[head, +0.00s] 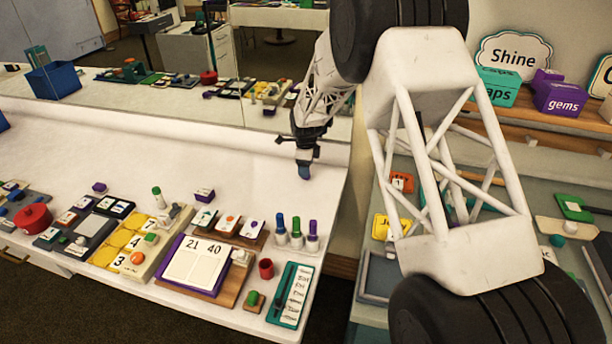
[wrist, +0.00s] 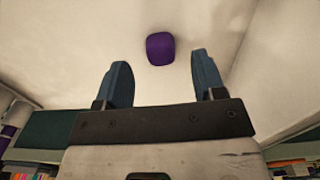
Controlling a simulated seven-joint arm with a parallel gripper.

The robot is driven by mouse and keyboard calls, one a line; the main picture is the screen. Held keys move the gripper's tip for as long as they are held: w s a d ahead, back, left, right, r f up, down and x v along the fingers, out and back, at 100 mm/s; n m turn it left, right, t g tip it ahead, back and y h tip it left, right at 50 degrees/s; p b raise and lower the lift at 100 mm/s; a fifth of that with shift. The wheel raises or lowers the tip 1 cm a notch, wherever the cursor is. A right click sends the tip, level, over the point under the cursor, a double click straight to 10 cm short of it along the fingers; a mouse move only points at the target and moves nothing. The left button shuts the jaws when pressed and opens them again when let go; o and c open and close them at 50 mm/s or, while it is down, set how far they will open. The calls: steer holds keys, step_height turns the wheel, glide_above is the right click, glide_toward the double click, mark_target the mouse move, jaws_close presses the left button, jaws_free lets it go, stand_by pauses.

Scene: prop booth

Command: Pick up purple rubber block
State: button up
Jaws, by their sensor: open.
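A purple rubber block (wrist: 160,48) with rounded corners lies on a pale surface in the wrist view. It appears just beyond my gripper's fingertips, centred between them and apart from both. My gripper (wrist: 162,64) is open, with two blue fingers and nothing between them. In the head view my gripper (head: 304,172) points down above the white counter (head: 250,160) near its right end. The head view shows a small purple block (head: 99,187) at left and a purple piece (head: 204,194) nearer the middle; I cannot tell which one matches the wrist view.
Green, blue and purple pegs (head: 296,232) stand below my gripper in the head view.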

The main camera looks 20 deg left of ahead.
steer(key=shift+f, duration=1.45)
steer(key=c, duration=1)
